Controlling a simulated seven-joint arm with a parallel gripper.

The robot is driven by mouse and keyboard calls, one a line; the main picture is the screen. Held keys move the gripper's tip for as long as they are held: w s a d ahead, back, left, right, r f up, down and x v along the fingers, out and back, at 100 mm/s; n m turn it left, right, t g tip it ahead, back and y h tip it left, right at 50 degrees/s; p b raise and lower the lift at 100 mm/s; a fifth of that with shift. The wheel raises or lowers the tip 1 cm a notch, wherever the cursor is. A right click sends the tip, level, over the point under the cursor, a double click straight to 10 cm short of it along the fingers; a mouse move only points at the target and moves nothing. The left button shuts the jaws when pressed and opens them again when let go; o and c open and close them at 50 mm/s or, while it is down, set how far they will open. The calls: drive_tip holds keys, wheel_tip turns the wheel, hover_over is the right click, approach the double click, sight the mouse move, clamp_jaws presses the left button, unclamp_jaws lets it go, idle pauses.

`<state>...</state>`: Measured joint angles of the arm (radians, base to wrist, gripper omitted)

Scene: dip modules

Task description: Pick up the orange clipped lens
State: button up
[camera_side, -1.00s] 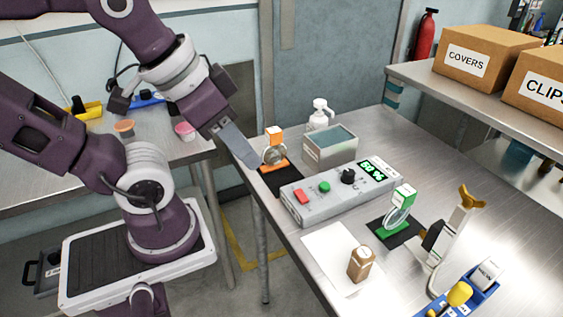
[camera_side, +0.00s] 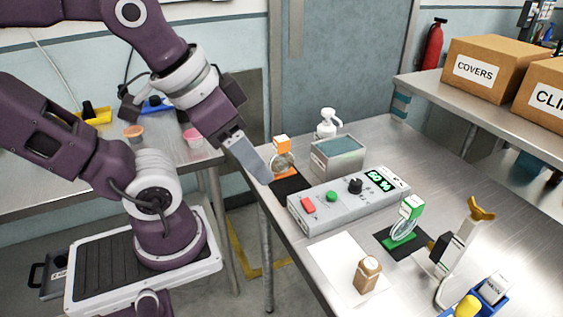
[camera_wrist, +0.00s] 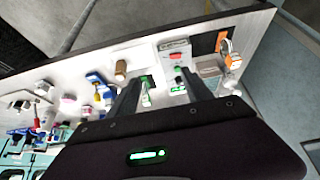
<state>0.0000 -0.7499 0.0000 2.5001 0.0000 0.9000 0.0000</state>
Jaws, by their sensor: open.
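The orange clipped lens (camera_side: 283,160) stands upright at the table's left edge, by a black mat. It has a round lens with an orange clip on top and an orange base. In the wrist view the orange lens (camera_wrist: 226,48) is at the upper right, outside the space between the fingers. My gripper (camera_side: 266,179) is just left of the lens and in front of it in the side view, pointing down and right. Its fingers (camera_wrist: 161,77) are spread and empty in the wrist view. Whether a finger touches the lens cannot be told.
A grey control box (camera_side: 345,200) with a lit display stands to the right of the lens. A metal tank (camera_side: 338,157) and a white pump bottle (camera_side: 327,122) are behind. A green clipped lens (camera_side: 404,220) and a brown bottle (camera_side: 367,273) stand further forward.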

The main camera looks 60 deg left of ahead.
drive_tip(key=m+g+y, duration=0.6)
drive_tip(key=m+y, duration=0.6)
drive_tip(key=m, duration=0.6)
approach(284, 149)
drive_tip(key=x, duration=0.4)
drive_tip(key=shift+a, duration=0.3)
drive_tip(key=x, duration=0.7)
drive_tip(key=shift+f, duration=0.1)
clamp_jaws()
